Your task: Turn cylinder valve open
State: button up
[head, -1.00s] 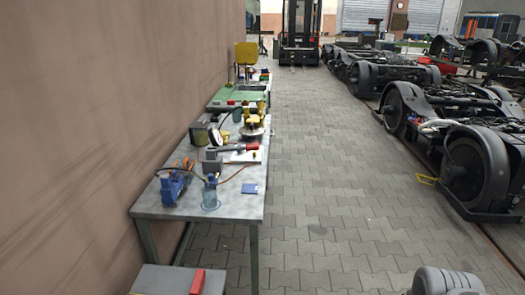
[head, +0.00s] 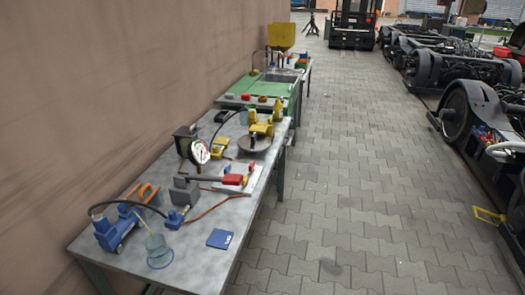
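I cannot tell for sure which thing is the cylinder valve. A round dial gauge (head: 200,152) stands behind the block. A blue device with orange handles (head: 118,228) sits at the bench's left front, with a black hose arching to a small blue block (head: 174,219). A yellow device (head: 262,125) stands on a round dark plate at the right. My gripper is not in view.
A clear beaker (head: 158,250) and a flat blue square (head: 220,238) lie near the front edge. A green-topped bench (head: 272,92) stands beyond, against the brown wall. The paved aisle (head: 335,200) is free. Bogies (head: 465,115) line the right; a forklift (head: 353,22) stands far ahead.

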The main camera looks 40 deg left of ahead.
aim_at(228, 170)
jog(key=u, duration=0.25)
jog(key=i, duration=1.2)
jog(key=u, duration=1.6)
jog(key=i, duration=0.9)
jog(key=u, duration=0.85)
jog(key=i, duration=0.55)
